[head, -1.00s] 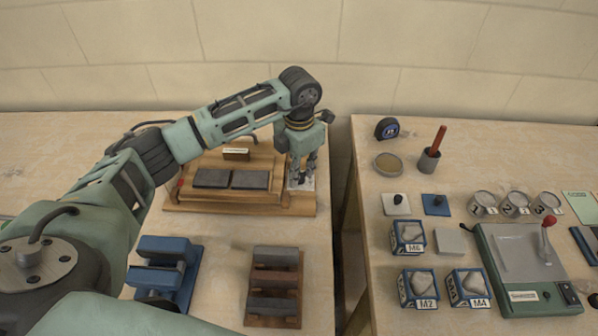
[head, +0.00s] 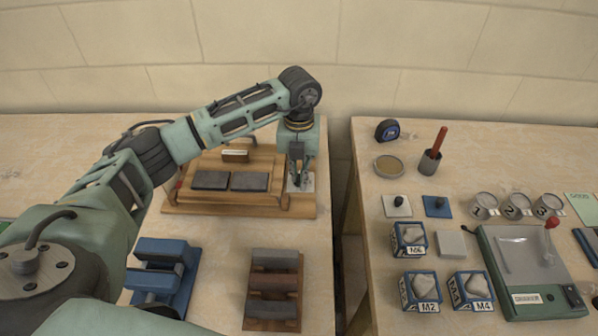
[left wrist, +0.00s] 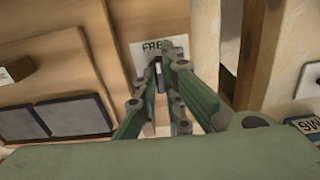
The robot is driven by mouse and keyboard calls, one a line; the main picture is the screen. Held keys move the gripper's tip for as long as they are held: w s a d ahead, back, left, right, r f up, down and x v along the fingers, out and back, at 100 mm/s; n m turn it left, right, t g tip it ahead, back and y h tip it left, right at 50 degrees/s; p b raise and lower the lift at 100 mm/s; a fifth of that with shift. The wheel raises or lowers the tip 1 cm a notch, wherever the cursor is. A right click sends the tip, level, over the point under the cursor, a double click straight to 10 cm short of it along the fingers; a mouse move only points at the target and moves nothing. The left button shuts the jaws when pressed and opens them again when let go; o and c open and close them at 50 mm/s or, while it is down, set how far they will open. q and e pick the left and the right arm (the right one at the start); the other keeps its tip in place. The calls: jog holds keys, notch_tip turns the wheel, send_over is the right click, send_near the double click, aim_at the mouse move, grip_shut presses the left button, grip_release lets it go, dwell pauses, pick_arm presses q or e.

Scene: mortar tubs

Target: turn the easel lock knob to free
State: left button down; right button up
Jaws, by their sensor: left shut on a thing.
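The wooden easel (head: 190,205) lies on the left table, with two dark grey slabs (head: 210,180) on its board. A pale plate (head: 308,184) is at its right end; in the left wrist view this plate (left wrist: 141,50) shows lettering that reads like "FREE", partly covered by my fingers. My left gripper (head: 297,184) points down over the plate. In the left wrist view its fingers (left wrist: 166,68) are closed around the dark lock knob (left wrist: 158,75), most of which they hide. I cannot tell exactly which way the knob points. My right gripper is not in view.
A blue vise-like fixture (head: 160,270) and a rack of bars (head: 274,285) stand in front of the easel. A gap separates the right table, which holds a tape measure (head: 387,130), cups (head: 484,205), labelled boxes (head: 420,291) and a green lever device (head: 525,265).

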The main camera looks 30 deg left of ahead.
aim_at(299, 176)
pick_arm(q)
jog(key=shift+w+r+n, duration=0.1)
jog(key=shift+n, duration=0.3)
jog(key=c, duration=1.9)
grip_release()
jog(key=shift+o, duration=0.2)
notch_tip(299, 176, up, 12)
